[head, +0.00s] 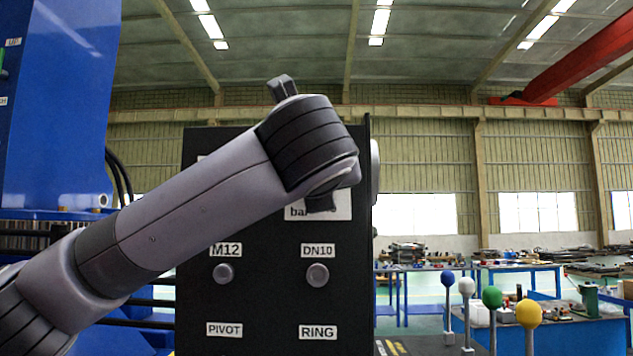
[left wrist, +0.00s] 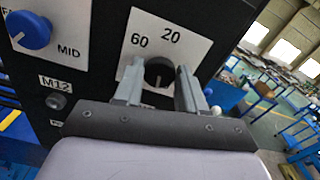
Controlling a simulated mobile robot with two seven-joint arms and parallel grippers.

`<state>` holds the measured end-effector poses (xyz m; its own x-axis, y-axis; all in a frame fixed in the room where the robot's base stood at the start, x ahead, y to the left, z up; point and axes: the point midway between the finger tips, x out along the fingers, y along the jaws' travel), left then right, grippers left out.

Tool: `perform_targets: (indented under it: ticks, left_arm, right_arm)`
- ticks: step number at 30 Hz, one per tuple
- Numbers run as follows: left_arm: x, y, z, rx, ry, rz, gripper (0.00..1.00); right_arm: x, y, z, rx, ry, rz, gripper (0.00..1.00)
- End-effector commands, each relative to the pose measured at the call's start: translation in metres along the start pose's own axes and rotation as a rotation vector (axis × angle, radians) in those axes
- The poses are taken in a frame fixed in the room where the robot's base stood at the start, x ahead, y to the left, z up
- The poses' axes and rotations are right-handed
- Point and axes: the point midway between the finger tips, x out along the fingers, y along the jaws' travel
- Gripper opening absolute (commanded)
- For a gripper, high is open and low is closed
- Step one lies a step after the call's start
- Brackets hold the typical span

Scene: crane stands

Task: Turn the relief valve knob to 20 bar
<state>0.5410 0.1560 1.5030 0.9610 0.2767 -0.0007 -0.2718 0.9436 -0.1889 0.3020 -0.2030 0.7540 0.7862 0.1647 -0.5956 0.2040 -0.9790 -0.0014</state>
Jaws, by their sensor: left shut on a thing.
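The relief valve knob (left wrist: 157,70) is black and sits on a white plate (left wrist: 190,52) marked 60 and 20 in the left wrist view. A pale mark shows on the knob's face, below the numbers in this tilted view; its exact reading cannot be told. My left gripper (left wrist: 158,77) is shut on the knob, one finger on each side of it. In the head view my left arm covers the knob and most of its plate; only a corner of the plate (head: 338,206) with part of the word "bar" shows. My right gripper is in neither view.
The black panel (head: 270,312) carries studs labelled M12 (head: 223,273) and DN10 (head: 317,275). A blue knob (left wrist: 29,30) marked MID is on the same panel. Blue machinery (head: 60,100) stands at the left. Coloured balls on posts, such as a yellow one (head: 528,313), stand at the right.

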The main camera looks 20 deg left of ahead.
Motion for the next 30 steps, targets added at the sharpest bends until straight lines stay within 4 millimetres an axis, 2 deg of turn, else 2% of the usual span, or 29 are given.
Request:
perform_targets:
  ticks: [30]
  left_arm:
    - [0.0,0.003,-0.004,-0.913,0.002,0.0,0.1]
  right_arm:
    - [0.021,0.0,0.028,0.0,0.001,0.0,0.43]
